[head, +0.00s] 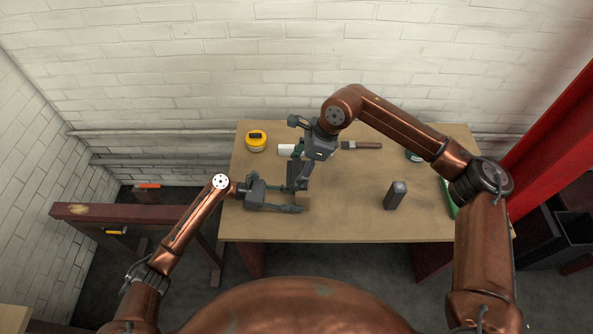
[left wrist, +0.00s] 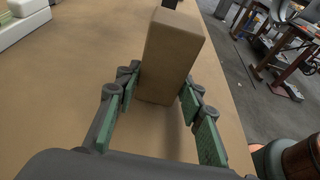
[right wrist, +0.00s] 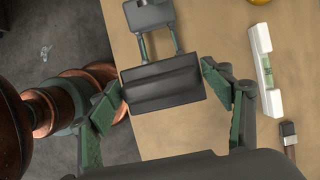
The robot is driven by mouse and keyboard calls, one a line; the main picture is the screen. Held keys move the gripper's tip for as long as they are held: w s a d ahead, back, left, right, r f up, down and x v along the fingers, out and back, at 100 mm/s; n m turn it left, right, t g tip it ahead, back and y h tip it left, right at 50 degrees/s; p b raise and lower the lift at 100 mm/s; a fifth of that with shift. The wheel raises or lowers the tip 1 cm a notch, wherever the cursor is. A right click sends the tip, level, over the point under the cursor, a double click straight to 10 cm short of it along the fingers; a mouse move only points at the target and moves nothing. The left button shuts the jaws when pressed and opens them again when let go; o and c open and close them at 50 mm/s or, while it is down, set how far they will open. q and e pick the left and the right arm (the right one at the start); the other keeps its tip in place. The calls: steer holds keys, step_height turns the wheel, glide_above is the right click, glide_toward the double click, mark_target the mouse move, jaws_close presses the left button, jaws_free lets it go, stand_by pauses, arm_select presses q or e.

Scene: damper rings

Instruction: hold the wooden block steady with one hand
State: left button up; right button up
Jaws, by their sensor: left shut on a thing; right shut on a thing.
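The wooden block (left wrist: 168,62) stands upright on the table between the fingers of my left gripper (left wrist: 160,98), which is shut on it. In the head view the wooden block (head: 302,198) shows only in part, beside the left gripper (head: 297,198). My right gripper (right wrist: 166,88) is shut on a dark grey block (right wrist: 163,84) with a groove along it. In the head view this dark block (head: 293,174) hangs by the wooden block, seemingly above it. In the right wrist view the dark block hides the wooden block. Whether the two blocks touch I cannot tell.
A grey upright block (head: 393,199) stands right of the grippers on the table (head: 345,222). A yellow tape measure (head: 256,141), a white level (head: 287,149) and a brush (head: 362,146) lie towards the back. A green item (head: 447,197) lies at the right edge. The front middle is clear.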

arm_select(q)
steer(key=o, duration=0.9)
steer(key=shift+o, duration=0.2)
steer(key=shift+a, duration=0.1)
steer(key=v, duration=1.2)
